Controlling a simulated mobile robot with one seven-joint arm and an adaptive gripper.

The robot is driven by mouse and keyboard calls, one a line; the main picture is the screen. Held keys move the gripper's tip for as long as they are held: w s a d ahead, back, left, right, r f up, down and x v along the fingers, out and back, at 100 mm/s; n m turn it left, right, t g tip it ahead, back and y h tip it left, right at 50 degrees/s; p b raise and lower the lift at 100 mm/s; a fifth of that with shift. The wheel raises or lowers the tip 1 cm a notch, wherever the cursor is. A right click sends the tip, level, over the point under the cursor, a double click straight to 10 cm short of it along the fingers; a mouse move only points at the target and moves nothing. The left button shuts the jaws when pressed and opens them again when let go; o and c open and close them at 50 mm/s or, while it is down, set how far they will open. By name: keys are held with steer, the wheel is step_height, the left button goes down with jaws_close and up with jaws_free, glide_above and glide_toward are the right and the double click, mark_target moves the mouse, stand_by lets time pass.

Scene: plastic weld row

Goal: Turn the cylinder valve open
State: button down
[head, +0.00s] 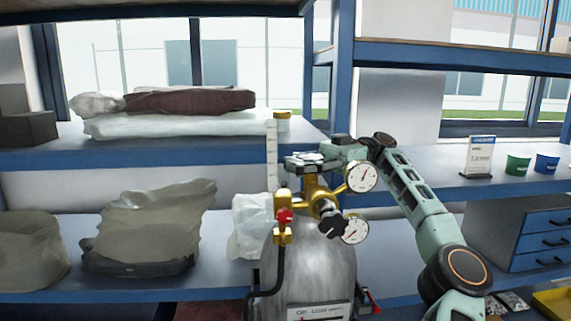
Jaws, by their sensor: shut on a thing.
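A grey gas cylinder (308,262) stands upright in the middle of the head view, with a label low on its front. A brass valve assembly (316,190) sits on top of it, with two round gauges, an upper gauge (362,177) and a lower gauge (355,229). A black knob (332,224) faces forward and a small red knob (284,216) is at the left. My gripper (304,163) reaches in from the right and is shut on the top of the cylinder valve. The jaws hide most of the part between them.
A black hose (279,274) hangs down the cylinder's left side. Blue shelves (190,157) behind hold bags (150,228) and folded sheets. At right are a small sign (480,155), a green cup (517,164), a blue cup (546,163) and drawers (541,240).

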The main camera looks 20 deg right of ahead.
steer(key=shift+d+r, duration=0.15)
steer(key=shift+r, duration=0.1)
steer(key=c, duration=2.1)
jaws_free()
steer(key=shift+w+d, duration=0.1)
steer(key=o, duration=0.5)
steer(key=shift+w+d+f, duration=0.1)
steer(key=shift+d+f, duration=0.05)
steer(key=shift+d, duration=0.05)
steer(key=shift+o, duration=0.3)
steer(key=shift+a, duration=0.2)
steer(key=shift+f, duration=0.1)
steer(key=shift+m+t, duration=0.3)
steer(key=shift+t, duration=0.2)
